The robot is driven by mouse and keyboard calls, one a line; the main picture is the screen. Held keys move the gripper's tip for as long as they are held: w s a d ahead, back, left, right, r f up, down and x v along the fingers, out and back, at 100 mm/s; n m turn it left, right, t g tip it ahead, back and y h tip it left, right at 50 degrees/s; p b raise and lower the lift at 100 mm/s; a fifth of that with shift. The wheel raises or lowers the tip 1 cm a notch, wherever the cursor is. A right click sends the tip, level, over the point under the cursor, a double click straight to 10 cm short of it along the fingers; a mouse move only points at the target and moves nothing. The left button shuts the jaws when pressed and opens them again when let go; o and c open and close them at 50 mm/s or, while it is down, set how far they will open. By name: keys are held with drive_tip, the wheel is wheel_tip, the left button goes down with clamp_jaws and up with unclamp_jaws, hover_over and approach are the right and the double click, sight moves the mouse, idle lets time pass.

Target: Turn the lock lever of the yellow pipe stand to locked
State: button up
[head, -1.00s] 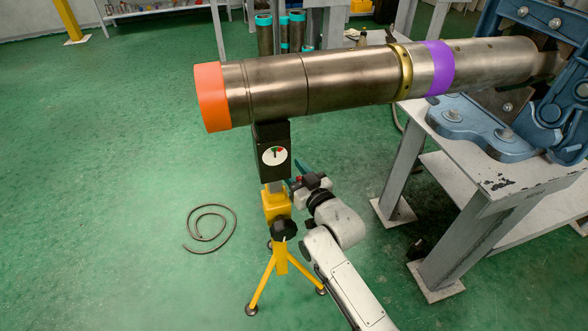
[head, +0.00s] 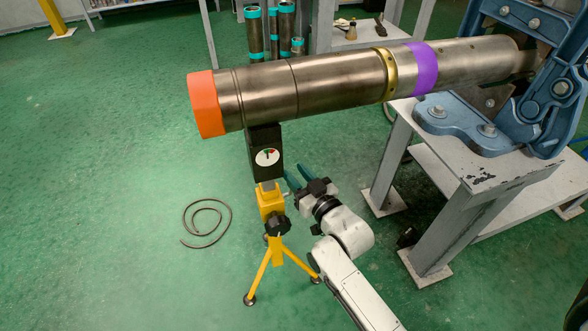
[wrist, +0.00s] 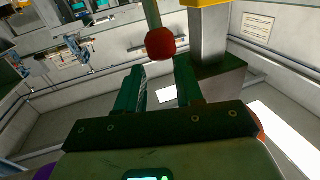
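The yellow pipe stand (head: 270,204) stands on three legs on the green floor, with a black knob and a black head (head: 265,140) under the pipe. A white dial (head: 267,157) with small red and green marks is on that head; I cannot read its setting. My gripper (head: 299,174) is just right of the stand below the head, its two teal fingers apart. In the wrist view the lever's red ball knob (wrist: 160,43) on a thin rod is just past the fingertips, near the gap between my open gripper's fingers (wrist: 160,68). The knob is not discernible in the head view.
A thick metal pipe (head: 330,84) with orange and purple bands runs overhead from the stand to a blue vise (head: 500,120) on a grey table (head: 400,108). A hose (head: 207,222) lies on the floor at left. The floor around the stand is otherwise clear.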

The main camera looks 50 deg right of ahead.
drive_tip(key=s+a+r+p, duration=0.2)
drive_tip(key=s+r+p, duration=0.1)
drive_tip(key=s, duration=0.2)
drive_tip(key=shift+s+p, duration=0.2)
drive_tip(key=shift+p, duration=0.15)
idle(0.3)
drive_tip(key=shift+a, duration=0.1)
idle(0.3)
